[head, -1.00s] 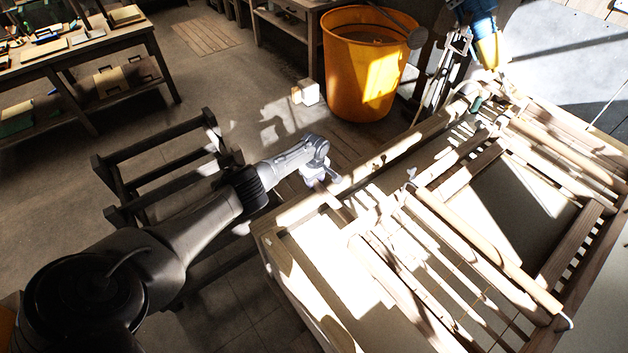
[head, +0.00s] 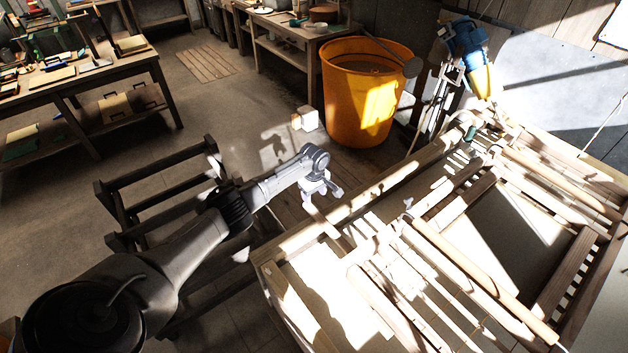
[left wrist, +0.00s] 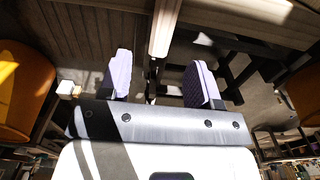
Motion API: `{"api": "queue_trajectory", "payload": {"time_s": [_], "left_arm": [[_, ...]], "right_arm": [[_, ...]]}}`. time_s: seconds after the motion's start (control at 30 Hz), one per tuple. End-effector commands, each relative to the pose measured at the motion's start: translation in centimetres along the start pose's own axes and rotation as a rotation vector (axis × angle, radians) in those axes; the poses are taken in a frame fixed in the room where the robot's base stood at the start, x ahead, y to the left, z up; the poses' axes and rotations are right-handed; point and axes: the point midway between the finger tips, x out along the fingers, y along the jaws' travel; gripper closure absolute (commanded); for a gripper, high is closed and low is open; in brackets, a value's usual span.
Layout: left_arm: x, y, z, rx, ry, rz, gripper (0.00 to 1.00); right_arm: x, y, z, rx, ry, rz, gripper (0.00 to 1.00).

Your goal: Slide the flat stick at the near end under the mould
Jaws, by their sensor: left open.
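My left gripper (head: 324,190) is open at the left edge of the big wooden vat (head: 276,288). In the left wrist view its two pale fingers (left wrist: 160,78) stand apart with nothing between the pads. The end of a light flat stick (left wrist: 163,25) shows just beyond and between the fingertips. In the head view this stick (head: 321,217) seems to jut past the vat rim beneath the gripper; contact cannot be told. The mould, a slatted wooden frame (head: 566,272), lies over the vat at the right. Several long bars and sticks lie beside it. My right gripper is out of view.
An orange tub (head: 345,110) stands behind the vat. A dark wooden rack (head: 150,190) stands on the floor left of the vat, close to my left arm. A small pale block (head: 305,118) is near the tub. A blue and yellow device (head: 470,55) is at the back right.

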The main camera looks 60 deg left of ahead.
Motion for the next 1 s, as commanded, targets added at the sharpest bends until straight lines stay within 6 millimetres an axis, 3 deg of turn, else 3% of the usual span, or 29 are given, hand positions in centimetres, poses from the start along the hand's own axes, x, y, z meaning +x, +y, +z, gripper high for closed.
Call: {"api": "queue_trajectory", "payload": {"time_s": [0.13,0.4,1.0], "left_arm": [[-2.6,0.0,0.0,0.000,0.001,0.000,0.43],[-5.0,0.0,0.0,0.000,0.001,-0.001,0.43],[-5.3,0.0,0.0,0.000,0.000,-0.001,0.43]], "right_arm": [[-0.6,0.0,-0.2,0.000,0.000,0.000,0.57],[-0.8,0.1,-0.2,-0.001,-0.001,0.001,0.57],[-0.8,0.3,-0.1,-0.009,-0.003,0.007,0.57]]}}
